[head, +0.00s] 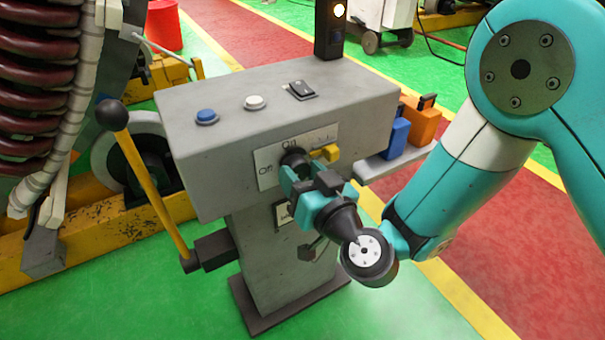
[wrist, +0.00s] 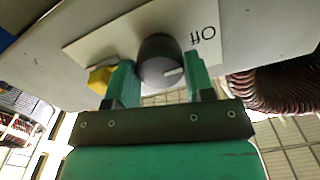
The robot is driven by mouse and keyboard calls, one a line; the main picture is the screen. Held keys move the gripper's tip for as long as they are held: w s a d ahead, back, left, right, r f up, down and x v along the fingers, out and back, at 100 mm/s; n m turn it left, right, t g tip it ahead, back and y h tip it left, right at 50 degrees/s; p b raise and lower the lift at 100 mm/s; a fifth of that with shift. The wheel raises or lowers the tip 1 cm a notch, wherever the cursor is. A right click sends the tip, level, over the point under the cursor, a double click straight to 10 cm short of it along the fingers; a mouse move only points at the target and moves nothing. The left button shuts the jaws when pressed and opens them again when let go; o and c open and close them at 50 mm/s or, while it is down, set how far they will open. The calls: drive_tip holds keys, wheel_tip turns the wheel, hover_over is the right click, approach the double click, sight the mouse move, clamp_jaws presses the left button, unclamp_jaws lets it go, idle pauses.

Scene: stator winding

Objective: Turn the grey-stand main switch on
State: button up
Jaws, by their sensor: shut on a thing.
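The grey stand (head: 250,120) carries a white label plate (head: 266,158) with "Off" at left and "On" at top. Its main switch is a round black knob (head: 293,157), mostly behind my gripper in the head view. My gripper (head: 302,178) reaches the stand's front face. In the wrist view my gripper (wrist: 160,85) has its teal fingers on both sides of the knob (wrist: 158,58), shut on it. The knob's white mark (wrist: 174,72) points right, roughly to the side where the upside-down "Off" (wrist: 203,38) is printed.
A yellow switch handle (head: 325,153) sits just right of the knob. Blue (head: 207,116) and white (head: 255,102) buttons and a black rocker (head: 299,90) are on top. A yellow lever (head: 150,190) with a black ball stands left. A side shelf holds blue and orange boxes (head: 424,120).

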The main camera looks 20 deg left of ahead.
drive_tip(key=shift+m, duration=0.3)
drive_tip(key=m, duration=0.4)
drive_tip(key=shift+m, duration=0.3)
drive_tip(key=m, duration=0.9)
drive_tip(key=shift+m+b, duration=0.4)
drive_tip(key=shift+m, duration=1.5)
drive_tip(key=o, duration=0.9)
